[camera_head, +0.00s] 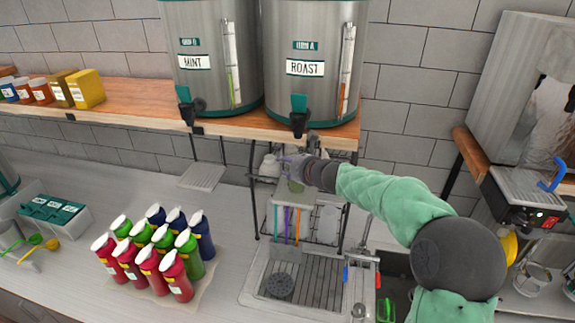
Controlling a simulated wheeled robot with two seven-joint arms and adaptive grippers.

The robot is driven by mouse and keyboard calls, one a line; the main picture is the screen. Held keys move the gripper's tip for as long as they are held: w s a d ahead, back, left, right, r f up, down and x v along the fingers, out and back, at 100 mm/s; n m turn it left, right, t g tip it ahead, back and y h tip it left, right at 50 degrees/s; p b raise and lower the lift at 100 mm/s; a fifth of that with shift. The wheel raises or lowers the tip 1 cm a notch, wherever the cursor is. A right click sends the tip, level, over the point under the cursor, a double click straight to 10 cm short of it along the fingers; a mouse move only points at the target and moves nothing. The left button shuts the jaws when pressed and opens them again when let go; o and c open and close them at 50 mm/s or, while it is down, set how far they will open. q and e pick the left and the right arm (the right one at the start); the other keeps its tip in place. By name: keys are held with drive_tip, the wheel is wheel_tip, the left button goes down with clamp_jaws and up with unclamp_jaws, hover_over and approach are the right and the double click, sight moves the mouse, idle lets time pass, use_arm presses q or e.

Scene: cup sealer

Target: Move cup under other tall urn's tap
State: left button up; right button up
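Two tall steel urns stand side by side on the wooden shelf. The left urn (210,50) is labelled MINT and its tap (187,105) has a green lever. The right urn (308,60) is labelled ROAST and its tap (299,115) also has a green lever. My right gripper (290,166) reaches in from the right, below the ROAST tap. A small pale, greenish cup-like thing (295,186) shows at its fingers. The fingers are small and partly hidden, so I cannot tell whether they are closed on it. My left gripper is not in view.
Several red, green and blue bottles (150,260) stand on the counter at left. A grey drip tray (202,176) lies below the MINT tap. A sink (300,280) and wire rack (327,222) are below my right arm. A machine (530,200) stands at right.

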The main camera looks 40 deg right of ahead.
drive_tip(key=v, duration=1.2)
drive_tip(key=a+f+n+g+y, duration=0.1)
drive_tip(key=a+f+n+g, duration=0.3)
drive_tip(key=f, duration=0.7)
drive_tip(key=a+f+n+g+y, duration=0.1)
drive_tip(key=a+f+n, duration=0.5)
drive_tip(key=f, duration=0.6)
drive_tip(key=a+f+n+g+y, duration=0.1)
drive_tip(key=a+f+n+g, duration=0.3)
drive_tip(key=f, duration=0.7)
drive_tip(key=s+a+f+n+g+y, duration=0.1)
drive_tip(key=s+a+f+n+g, duration=0.1)
drive_tip(key=s+a+f+n, duration=0.6)
drive_tip(key=s+a+f+n+g+y, duration=0.1)
drive_tip(key=s+a+f+n+g, duration=0.1)
drive_tip(key=s+a+f+n, duration=0.6)
drive_tip(key=a+f+n, duration=0.2)
drive_tip(key=a+n, duration=0.2)
drive_tip(key=a, duration=0.2)
drive_tip(key=shift+s+f, duration=0.35)
drive_tip(key=shift+s, duration=0.05)
